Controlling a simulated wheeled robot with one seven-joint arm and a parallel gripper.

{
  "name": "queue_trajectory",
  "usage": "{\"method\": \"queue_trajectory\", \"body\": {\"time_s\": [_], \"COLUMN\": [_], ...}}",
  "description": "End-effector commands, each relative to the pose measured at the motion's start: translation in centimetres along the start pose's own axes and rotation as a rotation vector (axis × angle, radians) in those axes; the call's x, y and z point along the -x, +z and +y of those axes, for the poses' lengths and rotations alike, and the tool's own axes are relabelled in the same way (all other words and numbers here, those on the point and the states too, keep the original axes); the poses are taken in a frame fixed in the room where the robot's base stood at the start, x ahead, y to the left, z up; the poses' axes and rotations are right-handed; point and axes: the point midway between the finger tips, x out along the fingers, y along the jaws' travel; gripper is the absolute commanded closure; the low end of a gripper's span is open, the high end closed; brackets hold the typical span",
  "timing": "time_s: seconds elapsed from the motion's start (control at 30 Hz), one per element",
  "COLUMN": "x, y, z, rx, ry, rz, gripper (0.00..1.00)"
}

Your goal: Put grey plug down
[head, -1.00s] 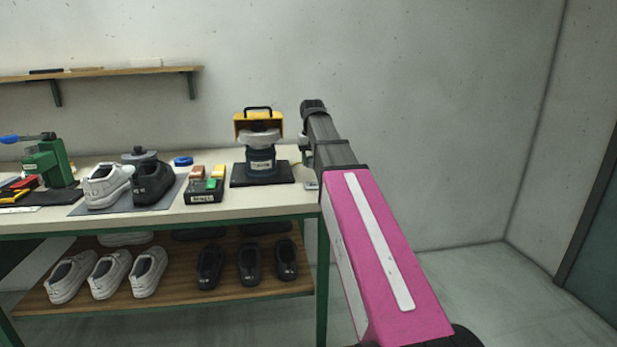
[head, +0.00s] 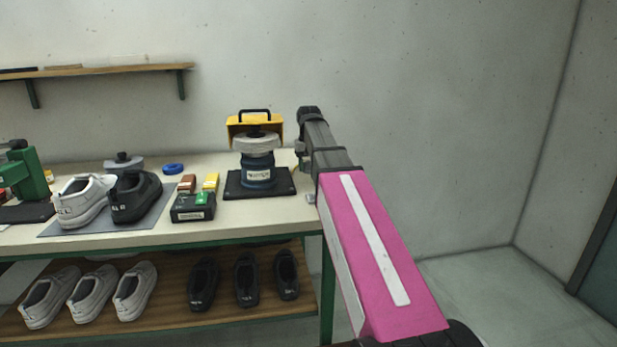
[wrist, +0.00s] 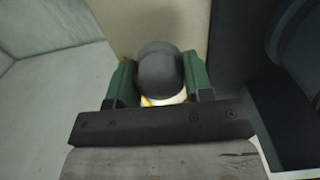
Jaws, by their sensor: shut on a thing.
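The grey plug (wrist: 158,66) shows in the wrist view as a dark grey rounded top between two green fingers. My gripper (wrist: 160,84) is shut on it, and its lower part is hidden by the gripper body. A little white and yellow shows just below the plug. In the head view, my gripper (head: 302,155) is at the right end of the workbench, beside the machine's dark base, mostly hidden by my arm. I cannot tell whether the plug touches the bench.
A machine (head: 257,172) with a raised yellow cover stands on a dark base just left of my gripper. A dark box (head: 193,207) with coloured blocks and a pair of shoes (head: 135,197) on a grey mat are further left. Open floor lies right of the bench (head: 260,213).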

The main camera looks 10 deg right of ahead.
Motion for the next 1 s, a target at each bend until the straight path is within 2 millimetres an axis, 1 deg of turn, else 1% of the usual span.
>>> {"method": "queue_trajectory", "body": {"time_s": [0.17,0.3,0.37,0.77,0.8,0.83,0.87,1.0], "x": [-1.5,-3.4,-3.9,-4.4,-4.3,-4.3,-4.3,-4.3], "y": [0.1,0.1,0.1,0.0,0.0,0.0,0.0,0.0], "z": [0.0,0.0,0.0,0.0,0.0,0.0,0.0,0.0], "rx": [0.0,0.0,0.0,0.0,0.0,0.0,0.0,0.0], "ry": [0.0,0.0,0.0,0.0,0.0,0.0,0.0,0.0], "rz": [-0.001,-0.002,-0.001,0.0,0.0,0.0,0.0,0.0], "gripper": [0.91,0.91,0.91,0.91,0.4,0.3,0.28,0.28]}}
